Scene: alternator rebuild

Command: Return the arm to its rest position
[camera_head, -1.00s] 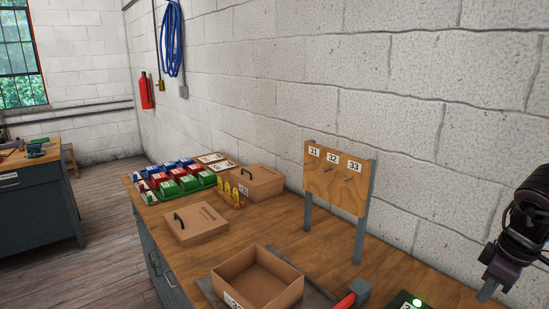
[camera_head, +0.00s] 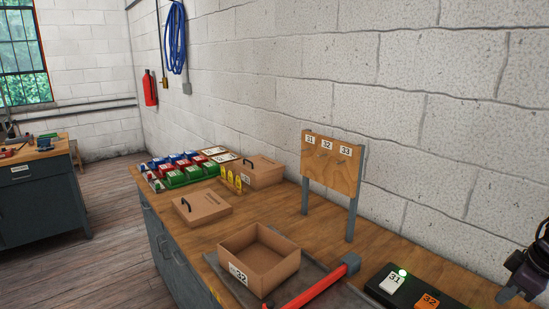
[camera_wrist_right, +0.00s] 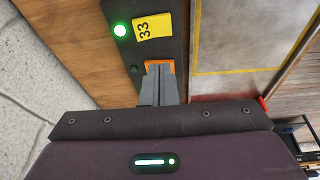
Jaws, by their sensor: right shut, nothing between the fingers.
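My right gripper (camera_head: 506,295) is at the lower right edge of the head view, at the right end of the bench, near the dark tag panel (camera_head: 377,284). Its grey fingers are together and empty. In the right wrist view the shut fingers (camera_wrist_right: 159,82) lie in front of an orange tag (camera_wrist_right: 152,66) and hide most of it. That view also shows a yellow tag 33 (camera_wrist_right: 154,27) and a lit green lamp (camera_wrist_right: 120,30) on the panel. I cannot tell the gap between fingers and panel. My left gripper is not in view.
An open cardboard box (camera_head: 287,272) and a red bar with a grey head (camera_head: 318,285) lie near the bench front. A peg board (camera_head: 331,171) stands behind on two posts, before the block wall.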

